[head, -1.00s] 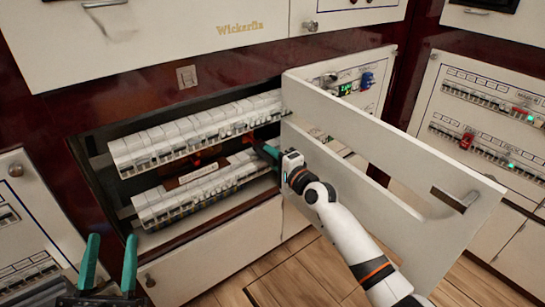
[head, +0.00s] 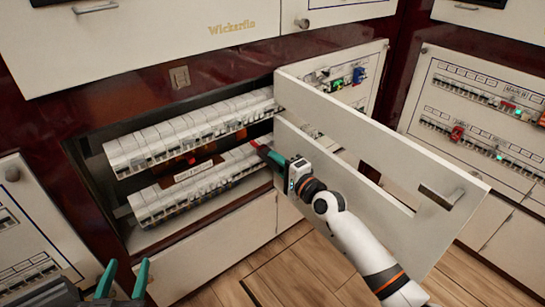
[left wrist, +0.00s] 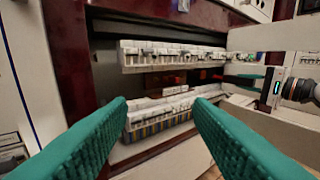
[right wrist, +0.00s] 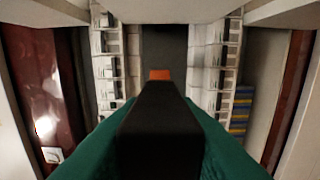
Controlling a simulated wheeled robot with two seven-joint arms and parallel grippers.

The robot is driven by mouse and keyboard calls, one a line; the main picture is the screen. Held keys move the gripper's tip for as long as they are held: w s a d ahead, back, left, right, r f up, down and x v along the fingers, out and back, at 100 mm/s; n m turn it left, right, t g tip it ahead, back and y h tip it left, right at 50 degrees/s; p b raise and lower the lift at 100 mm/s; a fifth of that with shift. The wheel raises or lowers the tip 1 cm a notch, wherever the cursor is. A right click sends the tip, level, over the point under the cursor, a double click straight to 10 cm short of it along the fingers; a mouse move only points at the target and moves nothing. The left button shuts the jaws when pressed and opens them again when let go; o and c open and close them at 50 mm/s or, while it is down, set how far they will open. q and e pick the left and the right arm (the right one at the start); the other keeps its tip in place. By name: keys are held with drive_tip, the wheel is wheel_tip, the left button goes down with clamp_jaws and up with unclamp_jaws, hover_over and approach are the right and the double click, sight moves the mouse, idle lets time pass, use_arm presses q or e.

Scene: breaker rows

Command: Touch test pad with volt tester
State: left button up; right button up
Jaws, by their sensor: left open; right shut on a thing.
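The volt tester is a dark tool with an orange-red tip (right wrist: 160,75). It shows in the right wrist view, clamped between the teal fingers of my right gripper (head: 270,157). In the head view its reddish end points left, near the right ends of the breaker rows. The upper white breaker row (head: 190,130) and the lower row (head: 195,187) sit in the open cabinet. Dim orange-red patches (left wrist: 175,82) show between the rows; I cannot tell which is the test pad. My left gripper (head: 125,272) is open and empty, low in front of the cabinet.
An open white panel door (head: 370,140) with a cut-out stands right of my right gripper. Another breaker panel (head: 480,110) is at the far right, and one (head: 25,240) at the left. The wooden floor (head: 300,275) is clear.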

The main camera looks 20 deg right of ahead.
use_arm(q)
wheel_tip(320, 180, down, 7)
drive_tip(key=s+a+g+y+p, duration=0.1)
drive_tip(key=s+g, duration=0.2)
drive_tip(key=g, duration=0.2)
drive_tip(key=shift+a+r+y+p, duration=0.2)
drive_tip(key=shift+a+y+p, duration=0.1)
drive_tip(key=shift+a+p, duration=0.1)
use_arm(e)
drive_tip(key=v, duration=0.8)
drive_tip(key=shift+s, duration=0.35)
drive_tip(key=shift+d, duration=0.15)
